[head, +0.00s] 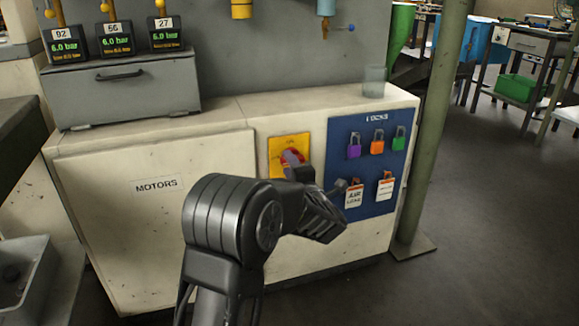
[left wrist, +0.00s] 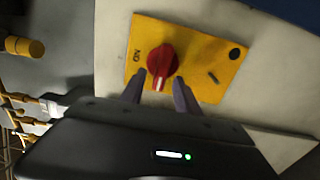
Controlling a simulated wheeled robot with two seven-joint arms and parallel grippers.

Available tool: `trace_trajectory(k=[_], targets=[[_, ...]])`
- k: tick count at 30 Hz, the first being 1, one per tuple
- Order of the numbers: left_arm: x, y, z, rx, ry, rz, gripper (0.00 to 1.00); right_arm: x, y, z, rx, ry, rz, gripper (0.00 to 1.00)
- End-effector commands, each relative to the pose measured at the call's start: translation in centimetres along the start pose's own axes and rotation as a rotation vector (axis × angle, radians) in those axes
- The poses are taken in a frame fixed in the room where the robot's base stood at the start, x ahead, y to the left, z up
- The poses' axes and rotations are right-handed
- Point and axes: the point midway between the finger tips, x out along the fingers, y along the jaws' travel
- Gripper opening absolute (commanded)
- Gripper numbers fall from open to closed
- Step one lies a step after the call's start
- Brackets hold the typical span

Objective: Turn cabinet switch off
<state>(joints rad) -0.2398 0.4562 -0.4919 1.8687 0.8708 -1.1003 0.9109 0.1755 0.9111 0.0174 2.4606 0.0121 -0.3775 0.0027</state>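The cabinet switch is a red rotary knob on a yellow plate (head: 276,146), set in the front of the pale cabinet (head: 110,215). In the left wrist view the red knob (left wrist: 162,62) shows whole on its yellow plate (left wrist: 205,50), with its white mark towards the picture's bottom. The plate bears lettering, a black dot and a short bar. My left gripper (head: 318,180) is in front of the plate and partly hides the knob (head: 291,158). In the left wrist view its fingers (left wrist: 158,82) are apart, one at each side of the knob's lower part; contact cannot be told.
A blue lock board (head: 368,204) with several padlocks and tags is right of the switch, close to my gripper. A glass (head: 374,80) stands on the cabinet top. A green post (head: 432,130) stands at the right. A grey drawer box (head: 125,92) bears several gauges.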

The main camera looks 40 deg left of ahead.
Motion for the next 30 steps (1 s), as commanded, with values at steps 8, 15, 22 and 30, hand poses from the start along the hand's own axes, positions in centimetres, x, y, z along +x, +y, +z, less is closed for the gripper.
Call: trace_trajectory(k=[8,15,22,30], targets=[[-0.6,0.1,0.1,0.001,-0.001,-0.002,0.38,-0.3,-0.1,0.0,0.0,0.0,0.0,0.36],[-4.0,0.3,0.1,0.001,-0.002,-0.002,0.38,-1.3,-0.5,0.1,-0.001,-0.001,0.002,0.36],[-7.3,0.1,0.0,0.001,-0.001,-0.001,0.38,-1.9,-0.7,0.2,-0.002,-0.002,0.004,0.36],[-7.8,0.0,0.0,0.0,0.0,0.0,0.38,-1.9,-0.7,0.2,-0.002,-0.002,0.004,0.36]])
